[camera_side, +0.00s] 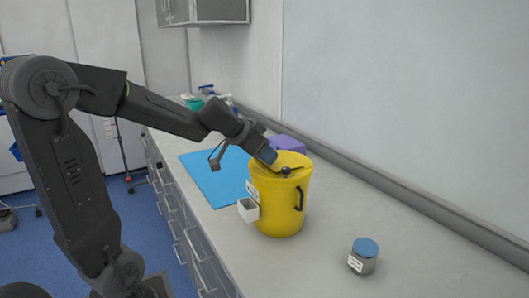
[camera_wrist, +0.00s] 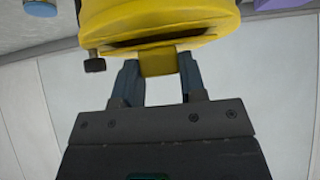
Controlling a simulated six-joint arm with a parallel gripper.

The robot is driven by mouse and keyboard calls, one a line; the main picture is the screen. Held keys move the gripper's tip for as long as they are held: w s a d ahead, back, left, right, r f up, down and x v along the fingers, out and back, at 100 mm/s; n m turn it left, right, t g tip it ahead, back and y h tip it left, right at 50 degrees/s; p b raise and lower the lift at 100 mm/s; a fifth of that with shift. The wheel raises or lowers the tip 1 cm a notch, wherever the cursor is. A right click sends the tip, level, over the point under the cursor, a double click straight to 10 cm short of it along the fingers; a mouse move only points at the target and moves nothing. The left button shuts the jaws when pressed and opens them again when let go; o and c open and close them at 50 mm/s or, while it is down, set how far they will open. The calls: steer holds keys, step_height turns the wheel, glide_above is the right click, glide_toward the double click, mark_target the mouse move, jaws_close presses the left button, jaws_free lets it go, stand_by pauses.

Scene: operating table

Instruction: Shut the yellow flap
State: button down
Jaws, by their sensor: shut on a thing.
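A yellow bin (camera_side: 275,215) with a black handle stands upright on the counter. In the wrist view its yellow lid (camera_wrist: 165,15) fills the top, with a dark slit along its near side. The flap's yellow tab (camera_wrist: 158,62) sits below the slit, between my fingers. My gripper (camera_side: 268,156) reaches down to the lid from the left in the side view. In the wrist view my gripper (camera_wrist: 158,67) is shut on the tab, one finger on each side. In the side view my gripper hides part of the lid, and I cannot tell the flap's exact angle there.
A jar with a blue lid (camera_side: 364,256) stands to the right of the bin. A blue mat (camera_side: 210,178) and a purple box (camera_side: 287,145) lie behind it. A small white box (camera_side: 248,209) is at the bin's left side. The wall runs along the counter's back.

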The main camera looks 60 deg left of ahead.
steer(key=shift+s+f, duration=0.1)
steer(key=shift+f, duration=0.2)
steer(key=c, duration=0.7)
jaws_free()
steer(key=shift+r, duration=0.15)
steer(key=v, duration=1.4)
steer(key=s+d+f+g, duration=0.1)
steer(key=s+d+f, duration=0.1)
steer(key=d, duration=0.3)
steer(key=s+d+f+g, duration=0.1)
steer(key=s+d+f, duration=0.2)
steer(key=d+f, duration=0.2)
steer(key=s+d+f+g, duration=0.1)
steer(key=s+d+f, duration=0.2)
steer(key=d, duration=0.4)
steer(key=shift+f, duration=0.65)
